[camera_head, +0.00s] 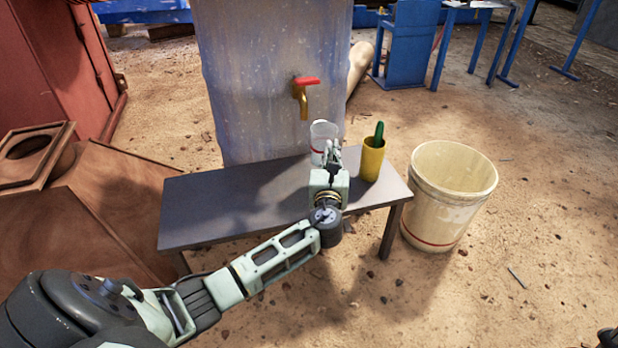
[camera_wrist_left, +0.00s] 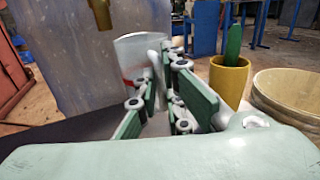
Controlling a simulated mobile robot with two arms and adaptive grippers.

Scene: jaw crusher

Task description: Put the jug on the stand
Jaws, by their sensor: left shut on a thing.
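A clear jug with a red line (camera_head: 321,135) shows at the back of the dark low table-like stand (camera_head: 225,205), below and a little right of the brass tap. My left gripper (camera_head: 333,155) is at the jug's near right side, shut on part of it. In the left wrist view the jug (camera_wrist_left: 140,58) stands upright behind the fingers (camera_wrist_left: 160,85). The held part of the jug is mostly hidden by the fingers. I cannot tell whether the jug's bottom touches the stand. My right gripper is not clearly visible.
A large blue-grey tank (camera_head: 265,80) with a red-handled tap (camera_head: 303,95) stands behind. A yellow cup (camera_head: 372,160) holding a green object (camera_head: 379,132) is close to the right of the gripper. A cream bucket (camera_head: 440,215) stands on the ground at right. The stand's left half is clear.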

